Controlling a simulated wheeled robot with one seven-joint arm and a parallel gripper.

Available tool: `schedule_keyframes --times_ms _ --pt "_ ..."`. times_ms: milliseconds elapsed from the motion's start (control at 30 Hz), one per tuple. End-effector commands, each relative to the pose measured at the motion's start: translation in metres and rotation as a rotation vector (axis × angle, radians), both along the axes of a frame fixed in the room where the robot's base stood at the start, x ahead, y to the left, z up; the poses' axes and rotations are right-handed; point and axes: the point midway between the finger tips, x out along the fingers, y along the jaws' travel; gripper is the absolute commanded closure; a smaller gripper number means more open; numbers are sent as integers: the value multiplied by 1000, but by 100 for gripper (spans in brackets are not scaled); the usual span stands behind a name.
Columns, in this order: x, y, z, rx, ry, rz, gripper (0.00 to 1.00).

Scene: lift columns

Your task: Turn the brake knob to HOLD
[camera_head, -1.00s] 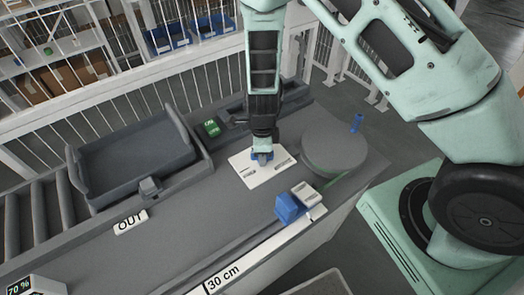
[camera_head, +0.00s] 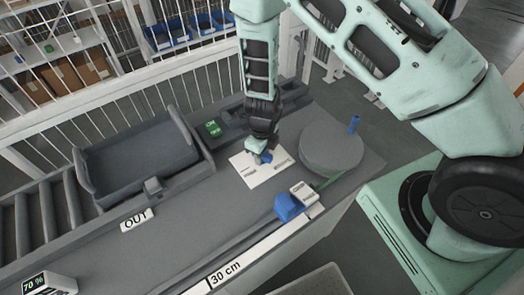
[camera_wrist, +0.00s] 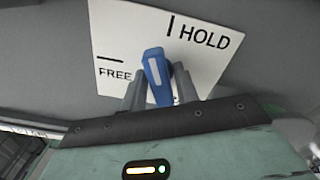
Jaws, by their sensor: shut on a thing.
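The blue brake knob (camera_wrist: 155,72) stands on a white plate (camera_wrist: 120,35) marked FREE at left and HOLD at upper right. In the wrist view its white line points up and slightly left, between the two marks and nearer the HOLD tick. My gripper (camera_wrist: 159,88) is shut on the knob, one grey finger on each side. In the head view my gripper (camera_head: 262,150) reaches down to the knob (camera_head: 266,158) on the plate (camera_head: 258,178). The fingers partly hide the knob there.
A blue lever (camera_head: 289,207) sits at the front edge by the 30 cm scale (camera_head: 248,263). A grey tray (camera_head: 140,160) and a green button (camera_head: 214,129) lie left.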

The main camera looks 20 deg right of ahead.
Motion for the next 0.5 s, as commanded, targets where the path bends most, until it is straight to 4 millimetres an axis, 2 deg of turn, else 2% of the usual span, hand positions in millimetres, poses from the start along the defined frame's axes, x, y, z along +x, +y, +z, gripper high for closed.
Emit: schedule_keyframes --times_ms 167,500 --pt "0 0 1 0 0 -25 82" --pt "1 0 3 -1 -1 -245 82"
